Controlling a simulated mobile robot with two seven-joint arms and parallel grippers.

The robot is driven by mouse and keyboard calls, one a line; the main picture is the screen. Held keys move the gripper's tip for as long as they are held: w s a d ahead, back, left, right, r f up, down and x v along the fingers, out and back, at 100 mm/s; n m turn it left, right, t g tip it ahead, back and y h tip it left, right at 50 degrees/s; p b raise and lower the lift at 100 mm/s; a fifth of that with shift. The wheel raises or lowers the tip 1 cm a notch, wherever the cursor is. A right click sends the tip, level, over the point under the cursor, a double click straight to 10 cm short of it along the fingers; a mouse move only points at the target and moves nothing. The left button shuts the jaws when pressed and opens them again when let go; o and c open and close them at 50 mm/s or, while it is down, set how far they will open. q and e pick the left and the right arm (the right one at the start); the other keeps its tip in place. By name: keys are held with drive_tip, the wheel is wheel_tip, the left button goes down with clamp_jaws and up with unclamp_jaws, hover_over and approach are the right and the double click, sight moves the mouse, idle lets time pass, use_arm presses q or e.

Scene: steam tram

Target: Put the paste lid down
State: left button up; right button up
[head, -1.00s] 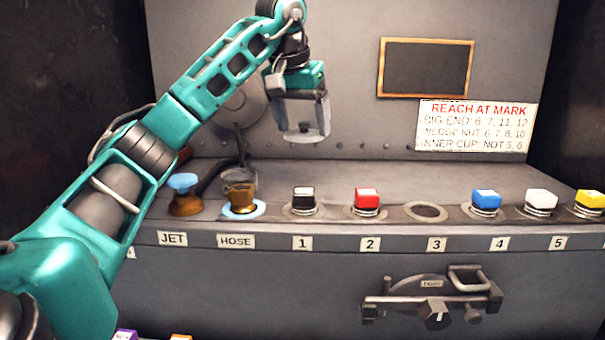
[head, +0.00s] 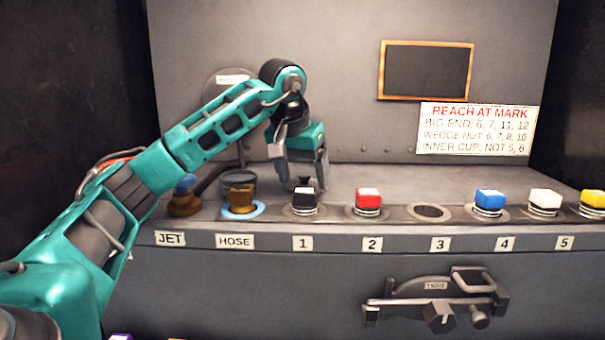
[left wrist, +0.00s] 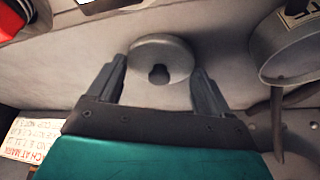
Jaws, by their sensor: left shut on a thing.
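The paste lid (left wrist: 165,50) is a round grey disc with a small dark knob. In the head view my left gripper (head: 304,182) points down, low over the grey ledge (head: 390,180), just behind the black button 1 (head: 304,201). The lid is mostly hidden there by the fingers and the button. I cannot tell whether the lid touches the ledge. My right gripper is not in view.
A round grey tin (left wrist: 300,50) with a label stands beside the gripper. In front are the brass hose fitting (head: 240,199), the jet knob (head: 184,197), the red button (head: 368,199) and an empty ring at 3 (head: 430,211). The ledge behind buttons 2 to 4 is clear.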

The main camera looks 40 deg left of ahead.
use_arm(q)
drive_tip(key=shift+f, duration=0.15)
drive_tip(key=o, duration=1)
drive_tip(key=p+v, duration=0.2)
drive_tip(key=v, duration=1)
